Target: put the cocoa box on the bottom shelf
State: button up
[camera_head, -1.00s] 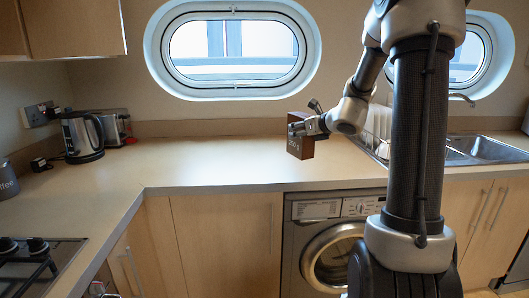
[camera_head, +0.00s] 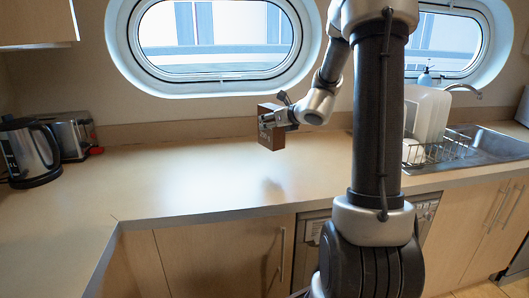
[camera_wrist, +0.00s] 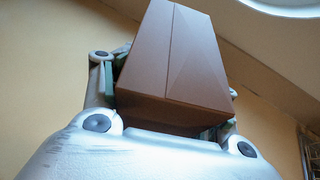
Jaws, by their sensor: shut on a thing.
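The cocoa box (camera_head: 270,127) is a brown box held above the counter in the head view. My gripper (camera_head: 279,122) is shut on it from the right side. In the wrist view the brown box (camera_wrist: 178,65) fills the middle, between the two fingers of my gripper (camera_wrist: 165,100). The fingers are partly hidden behind it. No open shelf that I can make out as the bottom shelf shows in either view.
The counter (camera_head: 190,180) is clear below the box. A kettle (camera_head: 30,150) and a toaster (camera_head: 72,135) stand at the left. A dish rack (camera_head: 440,150) and sink (camera_head: 490,145) are at the right. Cupboard doors (camera_head: 222,258) are below.

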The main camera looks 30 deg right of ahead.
aim_at(272, 143)
notch_tip(272, 143, down, 8)
jog(key=shift+f, duration=0.2)
jog(key=shift+f, duration=0.15)
jog(key=o, duration=1.3)
